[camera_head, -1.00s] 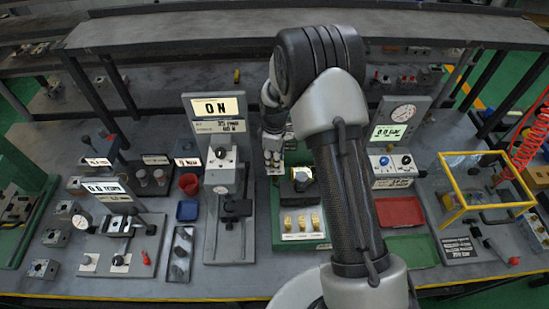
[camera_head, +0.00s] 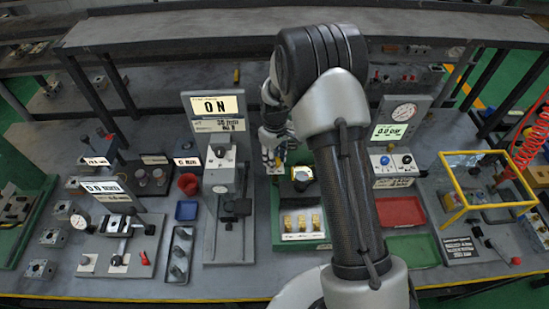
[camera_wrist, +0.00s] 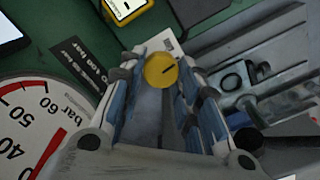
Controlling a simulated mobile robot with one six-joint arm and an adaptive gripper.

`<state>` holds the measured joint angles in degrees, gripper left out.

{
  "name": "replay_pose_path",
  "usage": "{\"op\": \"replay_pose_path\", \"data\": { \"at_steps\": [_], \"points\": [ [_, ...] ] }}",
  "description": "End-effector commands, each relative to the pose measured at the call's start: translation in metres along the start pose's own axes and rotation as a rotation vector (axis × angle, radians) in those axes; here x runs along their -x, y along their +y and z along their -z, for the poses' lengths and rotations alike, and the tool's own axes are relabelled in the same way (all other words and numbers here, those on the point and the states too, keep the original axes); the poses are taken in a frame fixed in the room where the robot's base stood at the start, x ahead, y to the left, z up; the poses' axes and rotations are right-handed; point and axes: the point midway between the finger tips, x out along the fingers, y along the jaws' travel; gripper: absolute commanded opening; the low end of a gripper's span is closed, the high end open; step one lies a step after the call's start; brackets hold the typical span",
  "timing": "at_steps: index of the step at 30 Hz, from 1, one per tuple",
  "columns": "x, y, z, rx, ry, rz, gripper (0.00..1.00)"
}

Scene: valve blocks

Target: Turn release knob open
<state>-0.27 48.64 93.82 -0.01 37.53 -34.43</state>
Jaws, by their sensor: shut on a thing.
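The release knob (camera_wrist: 160,71) is a round yellow cap with a dark line across its top, seen in the wrist view between the fingertips. My gripper (camera_wrist: 161,82) is shut on it, with blue-padded fingers on either side. The knob's lower part is hidden by the fingers. In the head view my gripper (camera_head: 272,157) points down behind the green valve station (camera_head: 284,236), just left of my forearm. The knob is too small to make out clearly there.
A pressure gauge (camera_wrist: 28,125) marked in bar lies close to the left finger in the wrist view.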

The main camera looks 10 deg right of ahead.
Motion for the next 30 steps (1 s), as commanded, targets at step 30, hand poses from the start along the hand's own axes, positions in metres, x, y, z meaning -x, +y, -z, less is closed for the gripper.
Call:
{"op": "replay_pose_path", "data": {
  "at_steps": [30],
  "points": [
    [0.0001, 0.0023, -0.0009, -0.729, 0.0, 0.0, 0.07]
  ]
}}
